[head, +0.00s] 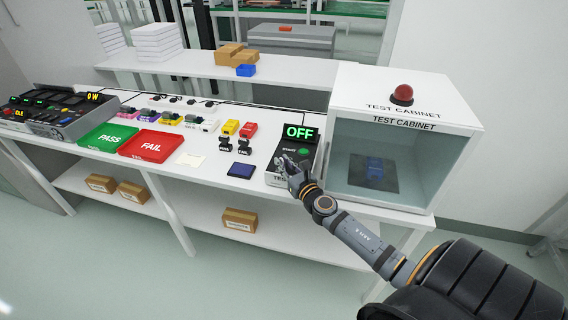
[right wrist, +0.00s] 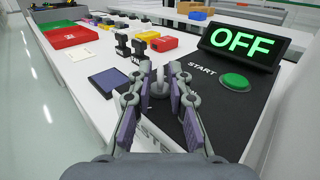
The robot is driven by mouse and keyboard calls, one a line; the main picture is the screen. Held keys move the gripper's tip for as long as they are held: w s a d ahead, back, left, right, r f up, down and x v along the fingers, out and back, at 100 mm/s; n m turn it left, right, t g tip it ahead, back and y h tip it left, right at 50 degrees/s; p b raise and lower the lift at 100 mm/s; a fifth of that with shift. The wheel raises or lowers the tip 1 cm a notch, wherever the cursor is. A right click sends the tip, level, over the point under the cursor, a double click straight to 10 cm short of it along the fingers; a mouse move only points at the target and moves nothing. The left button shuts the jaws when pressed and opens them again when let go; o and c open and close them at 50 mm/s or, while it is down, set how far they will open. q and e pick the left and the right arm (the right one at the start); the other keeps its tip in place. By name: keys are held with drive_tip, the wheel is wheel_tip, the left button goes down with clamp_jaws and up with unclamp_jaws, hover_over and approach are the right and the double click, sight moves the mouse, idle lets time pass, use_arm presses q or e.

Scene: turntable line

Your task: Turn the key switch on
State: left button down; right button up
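The control box (right wrist: 225,95) has a black top and a lit sign (right wrist: 240,42) that reads OFF in green. The box (head: 279,181) and its sign (head: 300,132) also show in the head view. A small grey upright key switch (right wrist: 159,83) stands on the box's top. My right gripper (right wrist: 161,72) has its fingers on either side of the key, apart from each other; firm contact is not visible. In the head view the right gripper (head: 284,161) hides the key. A green START button (right wrist: 235,82) lies to the right of the fingers. My left gripper is not in view.
The test cabinet (head: 457,147), with a red dome on top, stands close to the right of the box. A dark blue pad (head: 241,170) lies to its left. Further left are the red FAIL tray (head: 150,146) and green PASS tray (head: 108,138).

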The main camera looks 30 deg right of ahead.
clamp_jaws()
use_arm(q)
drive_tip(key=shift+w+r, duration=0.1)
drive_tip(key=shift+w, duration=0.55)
